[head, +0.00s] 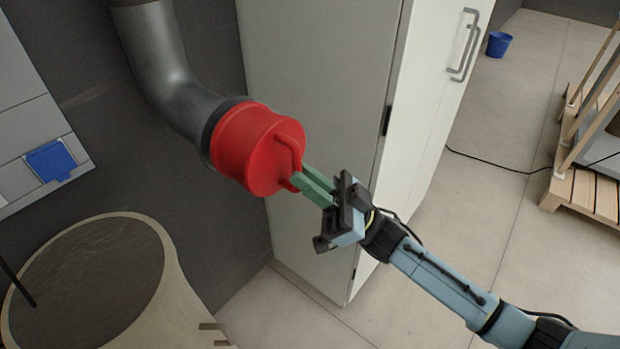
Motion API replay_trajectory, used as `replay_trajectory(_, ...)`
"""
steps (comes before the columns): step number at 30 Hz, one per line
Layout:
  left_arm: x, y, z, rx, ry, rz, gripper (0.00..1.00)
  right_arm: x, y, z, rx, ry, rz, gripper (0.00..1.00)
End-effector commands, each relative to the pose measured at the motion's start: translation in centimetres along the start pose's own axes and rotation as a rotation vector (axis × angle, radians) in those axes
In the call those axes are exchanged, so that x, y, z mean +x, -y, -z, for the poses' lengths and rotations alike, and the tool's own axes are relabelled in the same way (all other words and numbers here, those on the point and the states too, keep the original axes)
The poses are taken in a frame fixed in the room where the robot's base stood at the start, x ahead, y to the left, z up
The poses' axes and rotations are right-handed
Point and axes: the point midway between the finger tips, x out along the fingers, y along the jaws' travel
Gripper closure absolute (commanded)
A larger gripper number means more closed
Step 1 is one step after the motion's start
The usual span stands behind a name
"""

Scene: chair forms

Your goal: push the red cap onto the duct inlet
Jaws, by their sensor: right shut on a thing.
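The red cap (245,144) is a round red lid with a raised bar handle on its face. It sits against the open end of the dark grey duct (178,82), with its rim meeting the black collar (216,125) at the duct inlet. I cannot tell how deeply it is seated. My right gripper (300,178) has green fingers and is shut on the cap's handle, reaching in from the lower right. My left gripper is not in view.
A tall white cabinet (318,100) stands behind the cap. A large round tub (185,300) is at lower left. A blue box (50,161) is on the left wall. A wooden pallet (590,190) and blue bucket (498,44) are at right, with a cable across the floor.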

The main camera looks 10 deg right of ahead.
Motion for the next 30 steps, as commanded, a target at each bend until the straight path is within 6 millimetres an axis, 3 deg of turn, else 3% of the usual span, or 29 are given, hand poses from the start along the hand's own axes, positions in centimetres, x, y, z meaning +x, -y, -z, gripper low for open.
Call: replay_trajectory(30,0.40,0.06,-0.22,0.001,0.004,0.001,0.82,0.69,-0.70,-0.76,-0.001,0.001,-0.003,1.00)
